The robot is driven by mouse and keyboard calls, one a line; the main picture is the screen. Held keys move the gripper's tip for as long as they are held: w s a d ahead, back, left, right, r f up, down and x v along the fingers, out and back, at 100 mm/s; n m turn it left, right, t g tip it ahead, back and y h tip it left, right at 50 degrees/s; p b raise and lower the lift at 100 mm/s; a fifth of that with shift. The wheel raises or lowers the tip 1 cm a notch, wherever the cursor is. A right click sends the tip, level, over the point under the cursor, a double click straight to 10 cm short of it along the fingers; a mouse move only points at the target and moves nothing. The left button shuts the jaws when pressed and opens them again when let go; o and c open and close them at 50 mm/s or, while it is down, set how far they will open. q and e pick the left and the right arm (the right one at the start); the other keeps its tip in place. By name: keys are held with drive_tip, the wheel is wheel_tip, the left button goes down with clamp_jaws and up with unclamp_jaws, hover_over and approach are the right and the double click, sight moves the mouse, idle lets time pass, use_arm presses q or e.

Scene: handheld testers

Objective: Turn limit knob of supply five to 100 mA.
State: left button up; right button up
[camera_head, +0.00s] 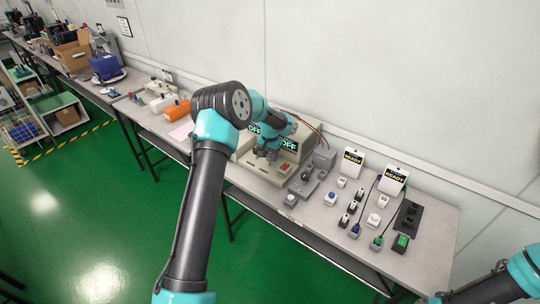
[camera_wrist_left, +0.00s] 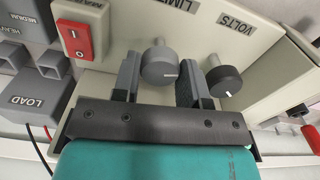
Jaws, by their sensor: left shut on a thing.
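The power supply (camera_head: 250,180) is a beige box on the bench, partly hidden behind my left arm in the head view. In the head view the left gripper (camera_head: 265,153) is at the supply's front. The scale marks around the knob are hidden.
A red rocker switch (camera_wrist_left: 82,40) is left of the limit knob. A grey LOAD box (camera_wrist_left: 32,104) stands beside the supply.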

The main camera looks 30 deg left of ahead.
sight(270, 156)
use_arm(q)
drive_tip(key=shift+n, duration=1.2)
drive_tip(key=o, duration=0.9)
drive_tip(key=shift+r, duration=0.1)
wheel_tip(270, 156, up, 17)
drive_tip(key=shift+r, duration=0.15)
